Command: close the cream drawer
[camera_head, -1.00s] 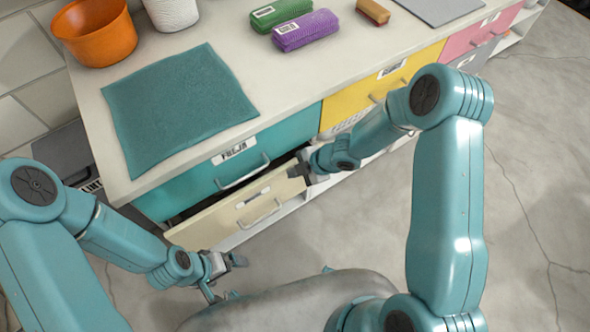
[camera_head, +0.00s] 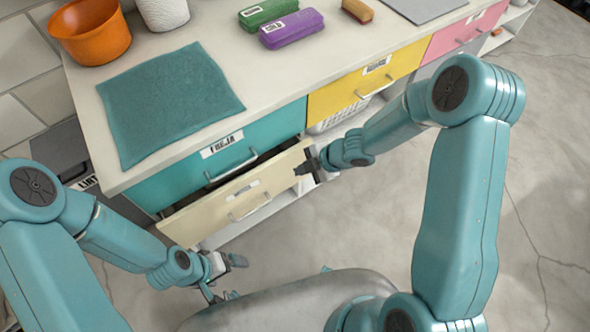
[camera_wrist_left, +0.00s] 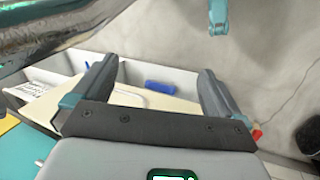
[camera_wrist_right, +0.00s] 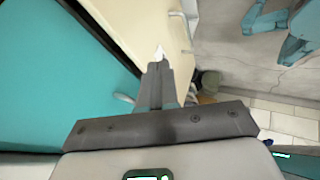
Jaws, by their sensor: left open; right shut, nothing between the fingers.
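The cream drawer (camera_head: 235,195) sits below a teal drawer (camera_head: 190,172) and stands partly open, with a dark gap along its top edge. Its front has a pale handle (camera_head: 247,210). My right gripper (camera_head: 306,167) is shut and empty at the right end of the cream front; I cannot tell if it touches. In the right wrist view the shut fingertips (camera_wrist_right: 157,68) lie over the cream front (camera_wrist_right: 135,25). My left gripper (camera_head: 222,278) is open and empty, low in front of the drawer's left end. In the left wrist view its fingers (camera_wrist_left: 155,85) are spread before the cream front.
The counter (camera_head: 265,65) carries a teal cloth (camera_head: 168,102), an orange pot (camera_head: 90,32), and green (camera_head: 268,14) and purple (camera_head: 292,29) cases. A yellow drawer (camera_head: 365,88) is to the right. A blue cylinder (camera_wrist_left: 160,86) lies in the shelf below. Open floor is in front.

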